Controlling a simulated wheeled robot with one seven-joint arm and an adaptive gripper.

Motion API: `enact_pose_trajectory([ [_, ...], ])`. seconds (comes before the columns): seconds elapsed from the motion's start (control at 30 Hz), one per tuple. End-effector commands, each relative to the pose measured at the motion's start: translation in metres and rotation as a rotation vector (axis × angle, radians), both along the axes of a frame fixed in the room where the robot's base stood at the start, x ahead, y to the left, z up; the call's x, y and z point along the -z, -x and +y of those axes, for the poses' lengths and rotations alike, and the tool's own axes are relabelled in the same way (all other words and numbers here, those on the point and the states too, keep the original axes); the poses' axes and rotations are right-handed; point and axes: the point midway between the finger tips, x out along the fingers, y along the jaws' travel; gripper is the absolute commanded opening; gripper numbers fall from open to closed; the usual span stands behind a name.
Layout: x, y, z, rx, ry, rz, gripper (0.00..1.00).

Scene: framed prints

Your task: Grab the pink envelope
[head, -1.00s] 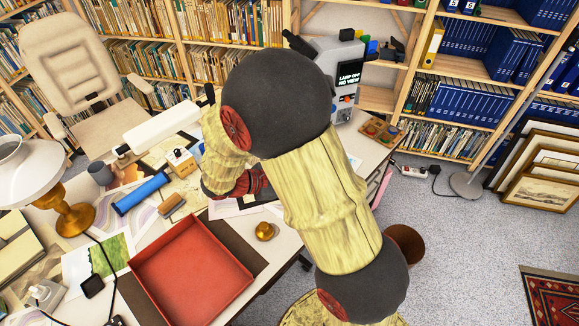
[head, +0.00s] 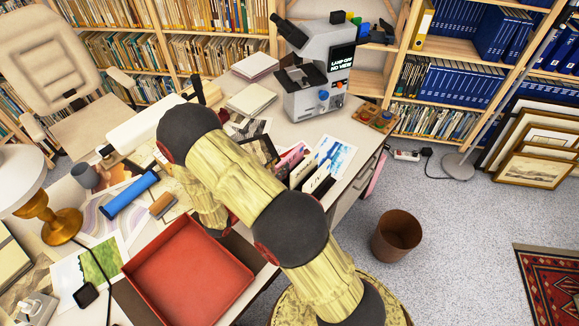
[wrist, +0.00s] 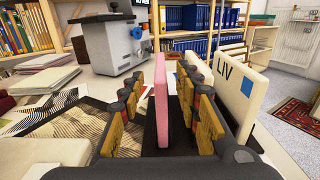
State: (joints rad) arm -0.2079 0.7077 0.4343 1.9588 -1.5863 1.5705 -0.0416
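The pink envelope (wrist: 161,105) stands upright in the wrist view, seen nearly edge-on, a little left of centre. My gripper (wrist: 170,78) is open, with a wooden-looking finger on each side of the envelope. A gap shows on both sides, so the fingers do not appear to grip it. A dark surface lies below the envelope.
A white card marked "LIV" (wrist: 238,88) stands close right of the fingers. The grey microscope (head: 318,75) is beyond, at the back of the desk. A red tray (head: 188,270) lies in front. A brown bin (head: 396,235) stands on the floor at right.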

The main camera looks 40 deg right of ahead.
Motion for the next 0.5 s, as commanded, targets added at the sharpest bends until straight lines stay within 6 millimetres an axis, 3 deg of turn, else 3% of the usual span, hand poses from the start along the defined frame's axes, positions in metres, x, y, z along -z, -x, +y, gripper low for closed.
enact_pose_trajectory([
  [0.5,0.002,-0.013,-0.062,0.003,0.000,-0.001,0.33],
])
